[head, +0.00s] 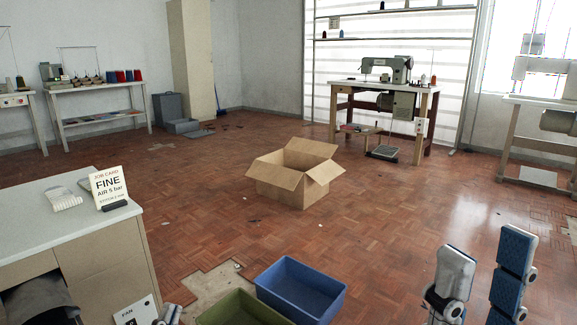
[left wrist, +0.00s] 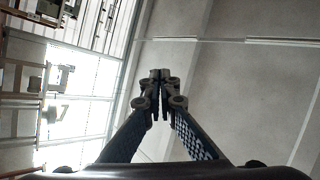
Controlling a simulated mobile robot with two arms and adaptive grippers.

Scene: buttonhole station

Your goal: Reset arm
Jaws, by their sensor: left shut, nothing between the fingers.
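My left gripper shows in the left wrist view (left wrist: 160,76). Its two fingers meet at the tips with nothing between them, and behind them are ceiling, wall and bright windows. In the head view what looks like its tip (head: 170,314) just shows at the bottom edge, left of the bins; the rest is out of frame. My right gripper (head: 483,250) is at the bottom right of the head view. Its two fingers, one mostly grey and one blue, point up and stand apart with bare floor showing between them. Neither gripper touches anything in view.
A blue bin (head: 323,302) and a green bin (head: 213,318) stand at the bottom middle. An open cardboard box (head: 280,187) is on the floor. A counter (head: 30,225) with a job card (head: 109,186) is at left. A sewing table (head: 345,87) stands behind. The floor right of the box is clear.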

